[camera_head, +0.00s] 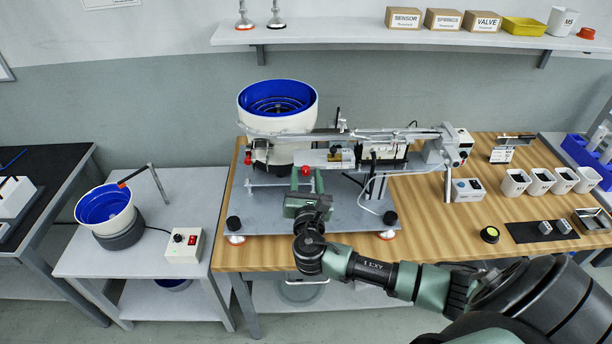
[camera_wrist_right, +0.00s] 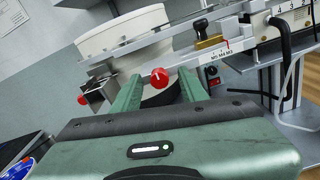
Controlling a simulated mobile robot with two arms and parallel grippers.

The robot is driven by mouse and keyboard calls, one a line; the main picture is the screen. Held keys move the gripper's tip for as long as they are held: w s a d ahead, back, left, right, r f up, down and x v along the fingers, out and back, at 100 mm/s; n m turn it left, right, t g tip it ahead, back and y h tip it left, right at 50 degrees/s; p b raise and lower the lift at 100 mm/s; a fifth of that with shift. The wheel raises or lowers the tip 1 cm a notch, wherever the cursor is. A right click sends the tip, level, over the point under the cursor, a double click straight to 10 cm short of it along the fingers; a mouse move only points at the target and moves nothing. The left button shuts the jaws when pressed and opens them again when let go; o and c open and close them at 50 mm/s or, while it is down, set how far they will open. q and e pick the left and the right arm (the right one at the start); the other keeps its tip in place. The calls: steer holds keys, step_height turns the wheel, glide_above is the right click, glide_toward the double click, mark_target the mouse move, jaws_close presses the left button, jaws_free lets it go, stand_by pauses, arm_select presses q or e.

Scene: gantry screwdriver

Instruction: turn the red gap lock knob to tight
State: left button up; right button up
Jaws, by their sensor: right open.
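A round red knob with a small white mark (camera_wrist_right: 159,78) sits on the front of the feeder machine, below its rail. It also shows in the head view (camera_head: 306,170). My right gripper (camera_wrist_right: 160,90) is open, with one green finger on each side of this knob in the picture. I cannot tell whether the knob lies between the fingertips in depth or just beyond them. A second red knob (camera_wrist_right: 82,100) is to the left, also visible in the head view (camera_head: 248,157). No label says which one is the gap lock. My left gripper is not in view.
The cream feeder bowl with blue inside (camera_head: 262,122) stands behind the knobs. A scale plate marked M5 M4 M3 (camera_wrist_right: 222,53) and a brass-coloured block (camera_wrist_right: 207,42) are to the right. White cups (camera_head: 541,181) and a control box (camera_head: 468,190) stand on the wooden table (camera_head: 440,243).

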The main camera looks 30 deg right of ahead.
jaws_close()
steer(key=shift+m+b, duration=0.3)
steer(key=m+b, duration=0.1)
steer(key=m, duration=0.2)
steer(key=shift+f+b, duration=0.15)
steer(key=shift+b, duration=0.25)
steer(key=m+b, duration=0.3)
steer(key=m, duration=0.2)
steer(key=shift+m, duration=0.3)
steer(key=m+b, duration=0.3)
steer(key=m, duration=0.1)
steer(key=m+b, duration=0.2)
steer(key=m, duration=0.2)
steer(key=shift+m, duration=0.5)
